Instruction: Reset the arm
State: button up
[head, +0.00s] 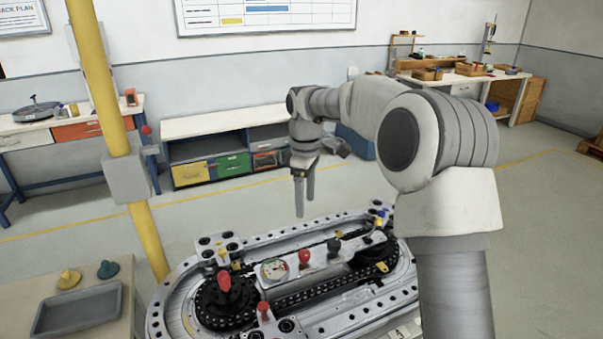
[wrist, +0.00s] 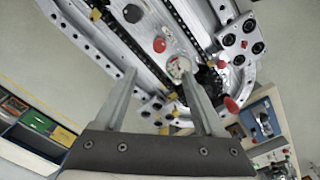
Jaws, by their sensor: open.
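My gripper (head: 304,192) hangs in the air above the far side of the ring track (head: 372,317) in the head view, fingers pointing down. My arm reaches in from the right of the picture and bends down at the wrist. In the wrist view my gripper (wrist: 158,85) shows two fingers spread apart with nothing between them. The ring track (wrist: 88,38) lies beyond the fingertips there. The fingers look clear of it.
The track carries a gauge (head: 274,270), a red knob (head: 305,257) and a black knob (head: 334,246). A yellow post (head: 110,95) stands left of the track. A side table with a grey tray (head: 78,308) is at front left. Open floor lies behind the track.

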jog(key=s+d+r+m+t, duration=0.1)
jog(key=s+d+r+m, duration=0.2)
jog(key=s+r, duration=0.35)
jog(key=s+d+r+m+t, duration=0.2)
jog(key=s+d+r+m, duration=0.15)
jog(key=s, duration=0.55)
jog(key=s+d+f+m+t, duration=0.1)
jog(key=s+d+m, duration=0.1)
jog(key=s, duration=0.6)
jog(key=s+d+f+m+t, duration=0.1)
jog(key=s+d+f+m, duration=0.1)
jog(key=s+m, duration=0.3)
jog(key=s+d, duration=0.1)
jog(key=s, duration=0.3)
jog(key=shift+s+t, duration=0.2)
jog(key=shift+t, duration=0.1)
